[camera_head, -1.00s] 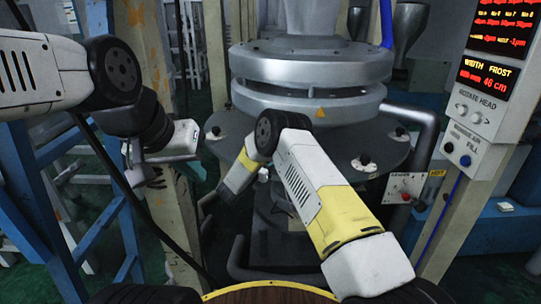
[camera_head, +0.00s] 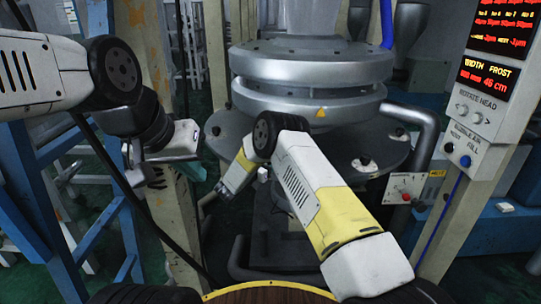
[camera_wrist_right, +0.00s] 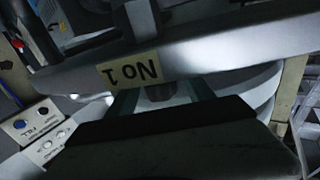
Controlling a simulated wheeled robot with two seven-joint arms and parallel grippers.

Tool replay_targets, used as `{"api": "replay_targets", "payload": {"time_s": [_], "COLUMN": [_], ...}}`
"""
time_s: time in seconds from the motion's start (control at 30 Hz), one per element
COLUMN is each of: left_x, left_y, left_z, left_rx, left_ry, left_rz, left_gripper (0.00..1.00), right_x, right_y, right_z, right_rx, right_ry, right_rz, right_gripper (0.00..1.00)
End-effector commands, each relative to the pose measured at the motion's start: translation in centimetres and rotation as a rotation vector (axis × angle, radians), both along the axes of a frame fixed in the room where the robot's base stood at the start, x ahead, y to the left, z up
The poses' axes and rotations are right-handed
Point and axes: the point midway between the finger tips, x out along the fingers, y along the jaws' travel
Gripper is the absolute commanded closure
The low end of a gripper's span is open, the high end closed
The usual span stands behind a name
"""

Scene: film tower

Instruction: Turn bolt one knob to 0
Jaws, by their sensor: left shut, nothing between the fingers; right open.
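In the right wrist view, the bolt one knob (camera_wrist_right: 160,92) is a dark stub just below an upside-down "No 1" label (camera_wrist_right: 130,72) on a grey rim. My right gripper (camera_wrist_right: 163,97) is open, with one greenish finger on each side of the knob. I cannot tell whether the fingers touch it. In the head view my right arm crosses in front of the round machine, and its fingertips and this knob cannot be made out. My left gripper (camera_head: 157,181) is shut and empty at the left, apart from the machine.
The silver die ring (camera_head: 310,88) sits on a dark round plate (camera_head: 335,150) with other dark knobs (camera_head: 364,160). A control panel (camera_head: 478,115) with red displays stands at the right. A blue frame (camera_head: 60,215) stands near my left arm.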

Motion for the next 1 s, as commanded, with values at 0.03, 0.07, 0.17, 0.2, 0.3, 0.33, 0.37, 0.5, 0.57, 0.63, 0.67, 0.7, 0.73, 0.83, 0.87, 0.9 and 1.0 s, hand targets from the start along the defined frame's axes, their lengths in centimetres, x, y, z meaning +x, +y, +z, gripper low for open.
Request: {"api": "replay_targets", "payload": {"time_s": [0.03, 0.07, 0.17, 0.2, 0.3, 0.33, 0.37, 0.5, 0.57, 0.63, 0.67, 0.7, 0.73, 0.83, 0.87, 0.9, 1.0], "left_x": [0.0, 0.0, 0.0, 0.0, 0.0, 0.0, 0.0, 0.0, 0.0, 0.0, 0.0, 0.0, 0.0, 0.0, 0.0, 0.0, 0.0], "left_y": [0.0, 0.0, 0.0, 0.0, 0.0, 0.0, 0.0, 0.0, 0.0, 0.0, 0.0, 0.0, 0.0, 0.0, 0.0, 0.0, 0.0], "left_z": [0.0, 0.0, 0.0, 0.0, 0.0, 0.0, 0.0, 0.0, 0.0, 0.0, 0.0, 0.0, 0.0, 0.0, 0.0, 0.0, 0.0], "left_rx": [0.0, 0.0, 0.0, 0.0, 0.0, 0.0, 0.0, 0.0, 0.0, 0.0, 0.0, 0.0, 0.0, 0.0, 0.0, 0.0, 0.0], "left_ry": [0.0, 0.0, 0.0, 0.0, 0.0, 0.0, 0.0, 0.0, 0.0, 0.0, 0.0, 0.0, 0.0, 0.0, 0.0, 0.0, 0.0], "left_rz": [0.0, 0.0, 0.0, 0.0, 0.0, 0.0, 0.0, 0.0, 0.0, 0.0, 0.0, 0.0, 0.0, 0.0, 0.0, 0.0, 0.0], "left_gripper": [1.0, 1.0, 1.0, 1.0, 1.0, 1.0, 1.0, 1.0, 1.0, 1.0, 1.0, 1.0, 1.0, 1.0, 1.0, 1.0, 1.0], "right_x": [-0.2, -0.4, -1.4, -2.0, -3.5, -3.9, -4.4, -5.8, -6.2, -6.4, -6.4, -6.5, -6.5, -6.5, -6.5, -6.4, -6.0], "right_y": [0.2, 0.4, 1.2, 1.5, 2.6, 2.8, 3.1, 4.0, 4.2, 4.4, 4.4, 4.4, 4.4, 4.4, 4.4, 4.4, 4.4], "right_z": [0.0, 0.0, 0.0, 0.0, 0.0, 0.0, 0.0, 0.0, 0.0, 0.0, 0.0, 0.0, 0.0, 0.0, 0.0, 0.0, 0.7], "right_rx": [0.0, 0.001, -0.001, 0.0, -0.001, 0.0, 0.0, 0.001, 0.0, 0.0, -0.001, -0.001, -0.001, 0.0, 0.0, 0.0, 0.014], "right_ry": [0.0, 0.001, 0.0, 0.001, 0.0, 0.001, 0.001, 0.001, 0.0, 0.0, -0.001, -0.001, -0.001, 0.0, 0.0, 0.0, -0.002], "right_rz": [0.001, 0.002, 0.003, 0.003, 0.004, 0.003, 0.004, 0.002, 0.002, 0.001, 0.001, 0.001, 0.001, 0.001, 0.001, 0.001, 0.013], "right_gripper": [0.39, 0.39, 0.39, 0.39, 0.39, 0.39, 0.39, 0.39, 0.39, 0.39, 0.39, 0.39, 0.39, 0.39, 0.39, 0.39, 0.39]}}
